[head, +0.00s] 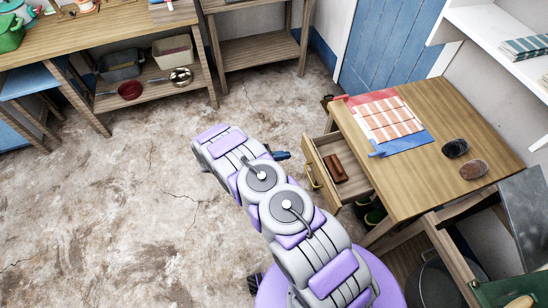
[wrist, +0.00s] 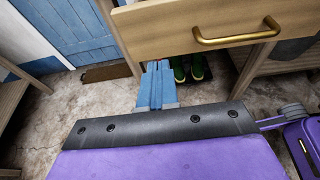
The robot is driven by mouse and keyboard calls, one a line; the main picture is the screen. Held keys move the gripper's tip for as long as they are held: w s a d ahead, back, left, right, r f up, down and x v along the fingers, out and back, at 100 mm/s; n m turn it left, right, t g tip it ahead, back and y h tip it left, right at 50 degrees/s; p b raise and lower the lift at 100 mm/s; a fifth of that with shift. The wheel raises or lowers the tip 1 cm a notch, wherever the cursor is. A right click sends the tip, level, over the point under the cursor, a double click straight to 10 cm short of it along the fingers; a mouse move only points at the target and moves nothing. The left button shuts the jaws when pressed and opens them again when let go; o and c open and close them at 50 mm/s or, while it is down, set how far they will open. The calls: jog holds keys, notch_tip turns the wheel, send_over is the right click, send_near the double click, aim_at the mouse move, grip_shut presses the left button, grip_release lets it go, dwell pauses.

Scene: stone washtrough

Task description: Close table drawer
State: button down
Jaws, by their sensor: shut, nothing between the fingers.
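The wooden table (head: 435,110) stands at the right in the head view. Its drawer (head: 318,160) is pulled out toward the left, with a brown block-like object (head: 337,168) inside. The brass handle (head: 311,177) is on the drawer front; in the wrist view the handle (wrist: 237,39) is at the upper right of the wooden front (wrist: 175,28). My gripper (head: 283,155) is left of the drawer front, mostly hidden behind my arm. In the wrist view my gripper (wrist: 157,66) has its blue fingers together and empty, tips at the front's lower edge, left of the handle. I cannot tell whether they touch.
A striped cloth (head: 383,115) and two dark oval objects (head: 455,148) lie on the tabletop. Green-trimmed boots (wrist: 188,70) stand on the floor beneath the drawer. A blue door (head: 383,45) is behind. The stone floor (head: 100,200) at the left is clear.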

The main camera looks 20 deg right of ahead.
aim_at(306, 151)
jog(key=x, duration=0.2)
jog(key=b+x, duration=0.1)
jog(key=x, duration=0.1)
jog(key=r+x, duration=0.1)
jog(key=x, duration=0.1)
jog(key=shift+d, duration=0.45)
jog(key=shift+d, duration=0.45)
jog(key=d+p, duration=0.2)
jog(key=d, duration=0.5)
jog(key=d+p, duration=0.2)
jog(key=d, duration=0.5)
jog(key=shift+w+d, duration=0.1)
jog(key=shift+w, duration=0.15)
jog(key=shift+d+r, duration=0.1)
jog(key=shift+d, duration=0.1)
